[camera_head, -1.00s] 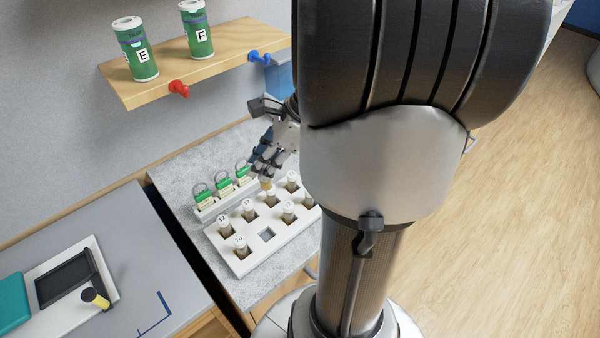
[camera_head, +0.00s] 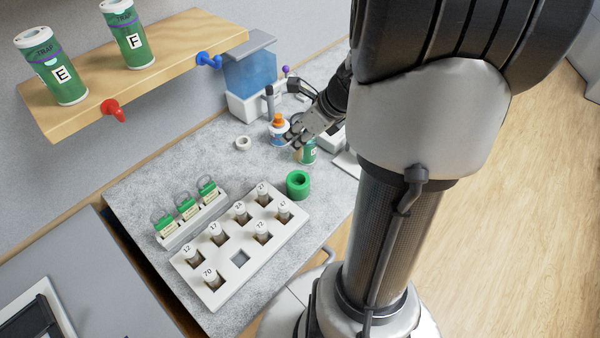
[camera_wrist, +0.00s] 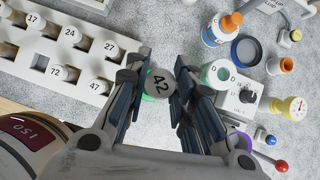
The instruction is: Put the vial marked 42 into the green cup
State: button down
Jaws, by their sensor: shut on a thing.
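The vial marked 42 (camera_wrist: 158,83) is between the fingers of my gripper (camera_wrist: 160,88) in the wrist view, its numbered cap facing the camera. My gripper is shut on it. In the head view my gripper (camera_head: 298,142) is over the bench, beyond the rack; the vial is hard to make out there. The green cup (camera_head: 298,186) stands on the bench just off the rack's far right corner, open at the top. In the wrist view only slivers of green (camera_wrist: 147,98) show behind the vial and fingers. The vial appears above the bench.
A white rack (camera_head: 213,291) holds several numbered vials and has an empty square slot. A green can marked D (camera_wrist: 218,74), a white bottle with an orange cap (camera_head: 279,130) and a dark ring (camera_wrist: 247,50) stand close to my gripper. Bare bench lies left of the cup.

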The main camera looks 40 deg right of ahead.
notch_tip(320, 180, down, 12)
jog(key=b, duration=0.5)
jog(key=shift+f, duration=0.1)
jog(key=shift+f+b, duration=0.3)
jog(key=shift+b, duration=0.25)
jog(key=c, duration=1.4)
grip_release()
jog(key=shift+o, duration=0.2)
jog(key=shift+r, duration=0.1)
jog(key=shift+r+p, duration=0.25)
jog(key=shift+p, duration=0.1)
jog(key=p+v, duration=0.5)
jog(key=v, duration=0.7)
